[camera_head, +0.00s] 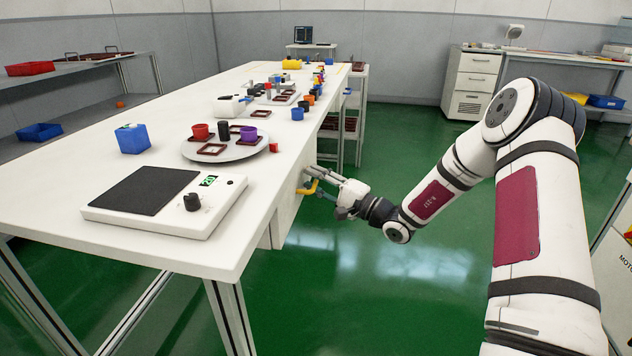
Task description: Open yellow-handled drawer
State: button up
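The yellow handle (308,188) sits on the side of the drawer unit (284,212) under the long white table. The drawer front looks flush with the unit, though the view is steep and my gripper covers part of it. My gripper (318,178) is at the handle, with its fingers pointing left toward the drawer front. The fingers overlap the handle in this view. I cannot tell whether they are closed around it or only beside it.
The white table (285,95) carries a scale (165,200), a round plate (225,148) with small pots, a blue box (132,138) and several small items. Drawers (470,82) stand at the back right. The green floor (400,265) below my arm is clear.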

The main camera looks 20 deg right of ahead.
grip_shut()
jog(key=shift+d, duration=0.1)
jog(key=s+d, duration=0.6)
jog(key=d, duration=0.5)
jog(key=s+d, duration=0.7)
jog(key=d, duration=0.4)
jog(key=shift+d, duration=0.3)
jog(key=shift+s+f, duration=0.1)
grip_release()
jog(key=v, duration=1.2)
